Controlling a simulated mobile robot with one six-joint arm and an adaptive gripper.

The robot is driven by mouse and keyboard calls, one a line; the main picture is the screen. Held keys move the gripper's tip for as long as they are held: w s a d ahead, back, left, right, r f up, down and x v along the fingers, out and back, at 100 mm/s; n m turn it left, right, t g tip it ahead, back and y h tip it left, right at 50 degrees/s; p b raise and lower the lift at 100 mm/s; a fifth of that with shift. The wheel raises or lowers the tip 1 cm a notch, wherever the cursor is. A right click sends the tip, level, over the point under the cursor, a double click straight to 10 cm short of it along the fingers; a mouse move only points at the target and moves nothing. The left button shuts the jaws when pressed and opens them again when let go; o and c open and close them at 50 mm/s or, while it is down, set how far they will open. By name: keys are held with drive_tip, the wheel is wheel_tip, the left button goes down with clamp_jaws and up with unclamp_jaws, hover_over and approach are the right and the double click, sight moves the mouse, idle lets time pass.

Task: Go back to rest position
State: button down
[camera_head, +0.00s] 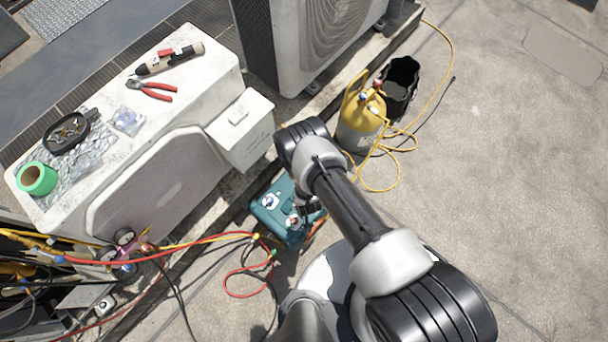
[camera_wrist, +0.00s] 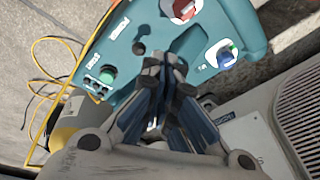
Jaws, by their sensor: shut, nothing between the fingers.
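My gripper (camera_wrist: 165,65) is shut and empty in the wrist view, its fingertips together in front of the teal machine's panel. The teal machine (camera_wrist: 125,45) carries a red knob (camera_wrist: 185,8), a blue knob (camera_wrist: 226,56) and a green button (camera_wrist: 107,74). In the head view the teal machine (camera_head: 270,222) stands on the ground beside the condenser, and my arm reaches over to it. I cannot tell whether the fingertips touch the panel.
A white condenser (camera_head: 165,185) at left bears pliers (camera_head: 152,90), green tape (camera_head: 37,178) and a black tray (camera_head: 68,132). A yellow-grey cylinder (camera_head: 360,125) and a black bucket (camera_head: 402,78) stand behind my arm. Red hoses (camera_head: 190,246) cross the ground. The right-hand concrete (camera_head: 520,160) is clear.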

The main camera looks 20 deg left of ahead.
drive_tip(key=shift+s+r, duration=0.2)
drive_tip(key=shift+s, duration=0.05)
drive_tip(key=shift+w, duration=0.1)
idle(0.3)
